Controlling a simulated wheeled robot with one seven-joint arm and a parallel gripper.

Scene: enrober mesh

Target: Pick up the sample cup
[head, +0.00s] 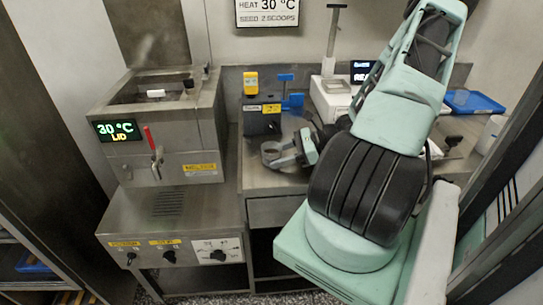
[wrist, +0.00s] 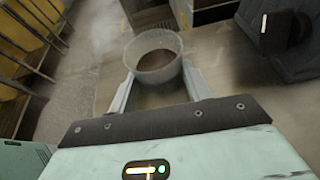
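The sample cup (wrist: 157,60) is a round, translucent cup with brown contents, seen from above in the wrist view. My gripper (wrist: 158,72) has its two pale fingers spread, one on each side of the cup, with their tips at its wall. I see no clear gap on either side, but the blur hides whether they press on it. In the head view my gripper (head: 288,156) is low over the steel counter, with a grey round shape, probably the cup (head: 271,149), at its fingers. I cannot tell whether the cup rests on the counter.
A steel tank (head: 160,100) with a "30 °C LID" display and red-handled tap stands left. A dark block with blue parts (head: 262,121) stands behind the gripper. A white device (head: 330,97) and a blue tray (head: 473,102) are farther right. My arm hides much of the right counter.

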